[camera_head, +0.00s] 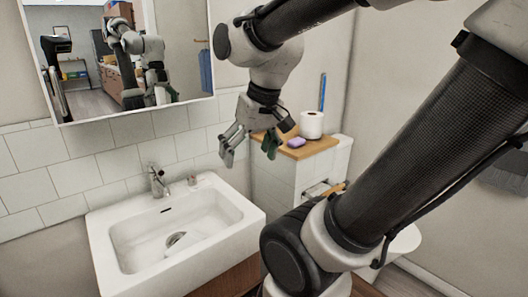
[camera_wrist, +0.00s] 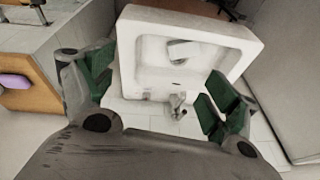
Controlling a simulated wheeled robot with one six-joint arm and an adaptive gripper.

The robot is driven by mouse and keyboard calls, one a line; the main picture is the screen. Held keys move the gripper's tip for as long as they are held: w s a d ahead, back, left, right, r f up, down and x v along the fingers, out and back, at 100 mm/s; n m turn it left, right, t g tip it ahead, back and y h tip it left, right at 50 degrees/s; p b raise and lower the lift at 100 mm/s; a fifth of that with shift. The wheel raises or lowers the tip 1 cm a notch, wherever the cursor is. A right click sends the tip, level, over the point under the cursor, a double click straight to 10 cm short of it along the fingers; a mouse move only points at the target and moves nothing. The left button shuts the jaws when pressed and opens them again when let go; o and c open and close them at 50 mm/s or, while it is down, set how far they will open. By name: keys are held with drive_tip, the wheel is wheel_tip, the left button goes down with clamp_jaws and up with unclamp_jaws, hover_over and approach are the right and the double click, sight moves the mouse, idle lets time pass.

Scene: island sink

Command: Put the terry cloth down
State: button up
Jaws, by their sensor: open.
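My gripper (camera_head: 249,148) hangs fingers-down above the back right of the sink in the head view. Its jaws are open and empty; in the wrist view the green finger pads of my gripper (camera_wrist: 158,90) stand wide apart with the basin seen between them. No cloth is in the jaws. A small purple item (camera_head: 297,142) lies on the wooden top just right of my gripper, and it also shows at the left edge of the wrist view (camera_wrist: 14,85). I cannot tell whether it is the terry cloth.
A white paper roll (camera_head: 312,124) and a blue upright item (camera_head: 322,92) stand on the wooden top (camera_head: 325,146). A mirror (camera_head: 190,45) hangs above the tiled wall.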

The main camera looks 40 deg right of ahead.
drive_tip(key=shift+n+t+h, duration=0.4)
drive_tip(key=shift+n+t, duration=0.1)
drive_tip(key=shift+n, duration=0.3)
drive_tip(key=s, duration=0.1)
drive_tip(key=s+d, duration=0.1)
drive_tip(key=s+r, duration=0.1)
drive_tip(key=shift+s+d, duration=0.3)
drive_tip(key=shift+d, duration=0.05)
drive_tip(key=shift+c, duration=0.5)
